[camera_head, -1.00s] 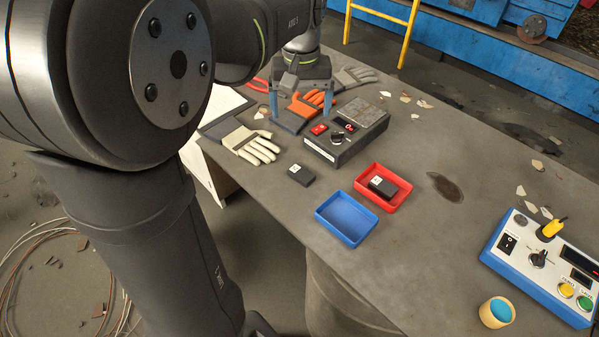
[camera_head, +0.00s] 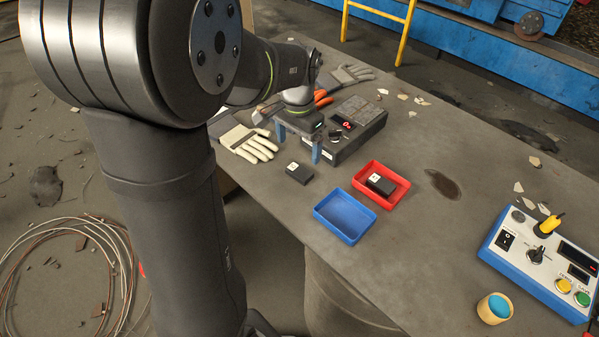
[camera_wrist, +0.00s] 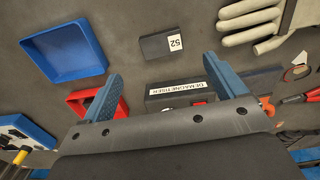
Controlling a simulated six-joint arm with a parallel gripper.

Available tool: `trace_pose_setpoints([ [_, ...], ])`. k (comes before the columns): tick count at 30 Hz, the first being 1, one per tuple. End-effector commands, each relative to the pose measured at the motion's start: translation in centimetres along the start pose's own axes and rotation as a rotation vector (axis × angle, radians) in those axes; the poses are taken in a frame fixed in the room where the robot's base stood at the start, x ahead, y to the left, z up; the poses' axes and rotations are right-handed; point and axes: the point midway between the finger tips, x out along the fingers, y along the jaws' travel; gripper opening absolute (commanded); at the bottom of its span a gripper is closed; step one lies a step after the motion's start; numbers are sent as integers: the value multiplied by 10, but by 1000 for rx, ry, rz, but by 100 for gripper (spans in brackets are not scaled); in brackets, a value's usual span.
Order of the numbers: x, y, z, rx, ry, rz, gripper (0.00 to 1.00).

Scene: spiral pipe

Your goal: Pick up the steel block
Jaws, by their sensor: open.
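A small dark block (camera_head: 299,173) with a white label lies flat on the table. In the wrist view this block (camera_wrist: 161,46) shows the label "52" and lies just beyond the space between my fingertips. A similar dark block (camera_head: 380,184) sits in the red tray (camera_head: 401,195). I cannot tell by look which one is steel. My gripper (camera_head: 299,149) is open and empty, above and a little behind the loose block. Its two blue fingers also frame the wrist view (camera_wrist: 163,72). My left finger there partly hides the red tray (camera_wrist: 76,99).
A blue tray (camera_head: 345,217), empty, stands in front of the red tray. The demagnetiser box (camera_head: 361,121) is close beside my gripper. A pale glove (camera_head: 249,143) lies left of the loose block. A control box (camera_head: 541,262) and a small round cup (camera_head: 494,308) stand at right.

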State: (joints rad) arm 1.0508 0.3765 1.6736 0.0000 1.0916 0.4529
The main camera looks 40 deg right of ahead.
Motion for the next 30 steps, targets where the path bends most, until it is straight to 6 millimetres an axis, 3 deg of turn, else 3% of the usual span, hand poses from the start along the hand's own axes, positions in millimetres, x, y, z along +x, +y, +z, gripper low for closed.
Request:
trace_pose_setpoints([
  [3, 23, 0, 0, 0, -4, 2, 89],
  [13, 50, 0, -2, -1, -3, 1, 89],
  [21, 87, -1, -6, -1, -2, 1, 89],
  [30, 92, -1, -6, -1, 0, 0, 89],
])
